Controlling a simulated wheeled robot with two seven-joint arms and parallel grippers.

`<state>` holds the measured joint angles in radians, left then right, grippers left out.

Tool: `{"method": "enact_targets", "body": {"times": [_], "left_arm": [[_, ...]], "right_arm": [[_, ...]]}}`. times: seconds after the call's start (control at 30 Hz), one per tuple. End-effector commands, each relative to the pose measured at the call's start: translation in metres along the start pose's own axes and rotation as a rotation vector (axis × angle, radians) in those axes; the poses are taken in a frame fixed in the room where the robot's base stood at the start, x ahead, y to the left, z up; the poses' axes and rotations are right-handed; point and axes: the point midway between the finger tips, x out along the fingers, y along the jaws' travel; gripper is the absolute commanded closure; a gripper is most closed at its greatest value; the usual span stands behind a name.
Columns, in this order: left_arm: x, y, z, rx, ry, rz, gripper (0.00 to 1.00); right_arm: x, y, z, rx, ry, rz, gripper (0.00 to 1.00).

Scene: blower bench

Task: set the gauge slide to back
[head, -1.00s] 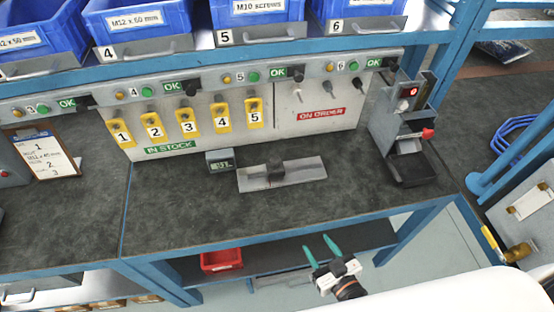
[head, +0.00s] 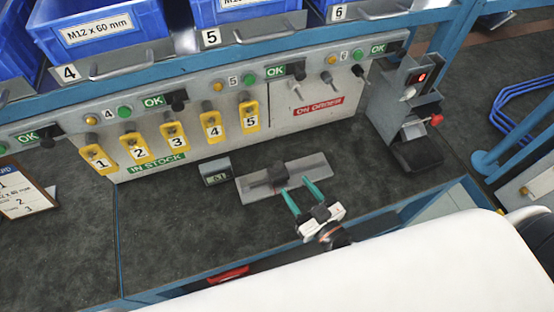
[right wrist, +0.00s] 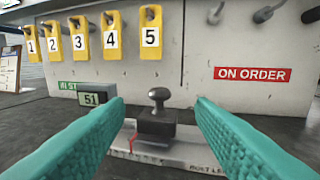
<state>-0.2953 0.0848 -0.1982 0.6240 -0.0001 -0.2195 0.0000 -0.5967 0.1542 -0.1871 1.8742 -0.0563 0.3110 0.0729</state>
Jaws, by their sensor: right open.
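The gauge is a flat grey metal plate (head: 308,172) lying on the dark bench top. My left gripper is out of view.
A panel behind the gauge holds several yellow numbered tags (head: 212,125) and a red ON ORDER label (head: 318,106). A grey device with a red light (head: 408,95) stands at the right. Blue bins (head: 243,12) sit above.

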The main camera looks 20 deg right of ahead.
Motion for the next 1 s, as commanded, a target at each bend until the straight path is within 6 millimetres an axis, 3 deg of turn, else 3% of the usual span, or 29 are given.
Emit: {"method": "enact_targets", "body": {"times": [0.17, 0.4, 0.6, 0.87, 1.0], "left_arm": [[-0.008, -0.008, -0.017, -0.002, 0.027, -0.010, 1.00], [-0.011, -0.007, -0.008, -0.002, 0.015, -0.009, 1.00], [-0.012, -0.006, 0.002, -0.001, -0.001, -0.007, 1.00], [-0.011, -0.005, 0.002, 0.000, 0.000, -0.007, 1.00], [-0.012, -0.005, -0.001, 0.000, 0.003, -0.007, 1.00]], "right_arm": [[0.040, 0.000, 0.003, 0.000, -0.005, -0.001, 0.50], [0.078, 0.000, 0.001, 0.001, -0.002, -0.001, 0.50], [0.090, 0.000, 0.001, 0.001, -0.001, -0.001, 0.50], [0.091, 0.000, 0.000, 0.001, 0.000, -0.001, 0.50], [0.091, 0.000, 0.000, 0.001, 0.000, -0.001, 0.71]]}}
